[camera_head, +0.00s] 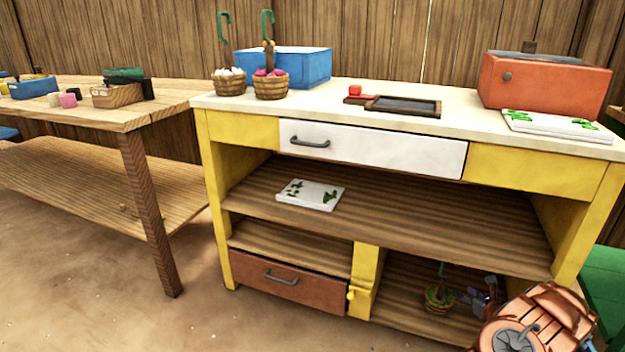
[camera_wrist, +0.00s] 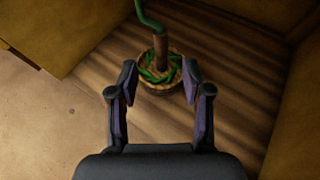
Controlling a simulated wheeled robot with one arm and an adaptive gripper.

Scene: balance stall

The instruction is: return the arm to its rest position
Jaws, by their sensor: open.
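My gripper (camera_head: 480,299) is at the lower right compartment of the yellow stall counter, and my orange arm enters from the bottom right corner. In the wrist view my gripper (camera_wrist: 160,84) is open, its two dark fingers spread apart with nothing held between them. A small round basket (camera_head: 438,300) with green contents and a green hooked handle stands upright on the compartment floor, left of the fingers. In the wrist view the basket (camera_wrist: 166,91) shows just ahead, between and beyond the fingertips. I cannot tell whether a finger touches it.
The compartment has a yellow divider (camera_head: 365,280) on its left and the middle shelf (camera_head: 400,215) above. A white drawer (camera_head: 375,148) and a brown drawer (camera_head: 290,281) look shut. Two baskets, a blue box (camera_head: 300,67) and a red box (camera_head: 540,84) stand on top. Sandy floor is clear in front.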

